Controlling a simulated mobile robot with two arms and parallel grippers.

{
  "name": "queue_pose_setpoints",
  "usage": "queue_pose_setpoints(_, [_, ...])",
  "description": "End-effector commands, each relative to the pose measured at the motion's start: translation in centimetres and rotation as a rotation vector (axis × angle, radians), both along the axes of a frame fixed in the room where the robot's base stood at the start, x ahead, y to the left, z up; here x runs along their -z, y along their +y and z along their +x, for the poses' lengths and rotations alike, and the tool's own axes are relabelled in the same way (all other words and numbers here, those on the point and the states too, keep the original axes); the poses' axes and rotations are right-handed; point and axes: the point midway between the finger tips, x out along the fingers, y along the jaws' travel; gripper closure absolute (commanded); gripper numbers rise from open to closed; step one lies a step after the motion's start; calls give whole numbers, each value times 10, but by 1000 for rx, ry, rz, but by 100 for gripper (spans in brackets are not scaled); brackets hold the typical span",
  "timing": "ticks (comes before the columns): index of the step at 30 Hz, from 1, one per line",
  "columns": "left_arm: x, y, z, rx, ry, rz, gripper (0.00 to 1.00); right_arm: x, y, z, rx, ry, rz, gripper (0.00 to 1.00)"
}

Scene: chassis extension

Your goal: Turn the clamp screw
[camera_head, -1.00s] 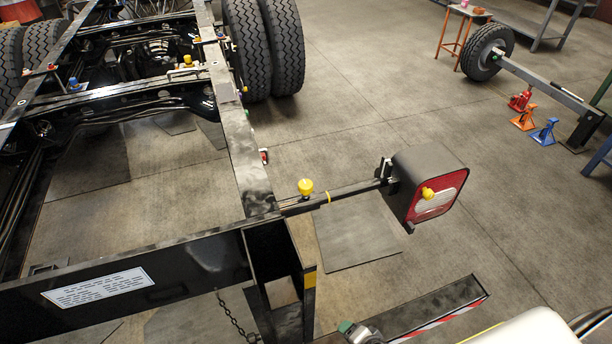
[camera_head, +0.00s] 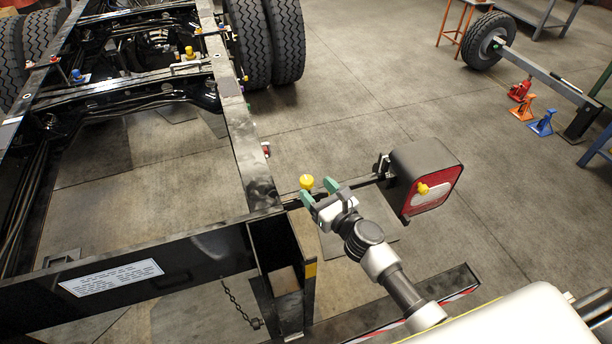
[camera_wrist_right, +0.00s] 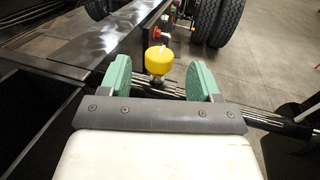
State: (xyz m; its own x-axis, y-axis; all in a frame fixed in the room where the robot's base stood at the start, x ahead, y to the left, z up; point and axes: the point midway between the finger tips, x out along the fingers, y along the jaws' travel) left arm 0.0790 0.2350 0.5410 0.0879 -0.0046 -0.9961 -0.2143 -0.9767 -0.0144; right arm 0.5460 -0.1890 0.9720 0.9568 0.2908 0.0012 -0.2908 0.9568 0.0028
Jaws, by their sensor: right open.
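The clamp screw has a yellow knob (camera_head: 306,182) and stands on the dark bar at the corner of the black chassis frame (camera_head: 262,190). My right gripper (camera_head: 321,195) is just in front of the knob, with its green fingers apart. In the right wrist view the yellow knob (camera_wrist_right: 158,60) shows beyond and between the two green fingertips (camera_wrist_right: 159,76) of my right gripper. The fingers do not appear to touch the knob. A metal stem shows under the knob. My left gripper is not in view.
The boxy tail lamp (camera_head: 432,190) is fixed on the bar, right of my gripper. A black crossbeam with a white label (camera_head: 111,278) runs along the front left. Truck tires (camera_head: 265,42) stand behind. Open floor (camera_head: 370,95) lies to the right.

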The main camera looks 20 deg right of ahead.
Motion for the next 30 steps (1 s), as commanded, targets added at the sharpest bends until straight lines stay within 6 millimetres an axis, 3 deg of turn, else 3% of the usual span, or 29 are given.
queue_pose_setpoints(3, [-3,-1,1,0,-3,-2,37,-1,7,22,1,-1,0,37])
queue_pose_setpoints(9, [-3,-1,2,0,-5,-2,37,0,14,44,-1,0,-1,37])
queue_pose_setpoints(20, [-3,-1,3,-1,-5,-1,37,1,16,50,-1,0,-2,37])
queue_pose_setpoints(30, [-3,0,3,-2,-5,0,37,1,15,49,-1,0,-3,86])
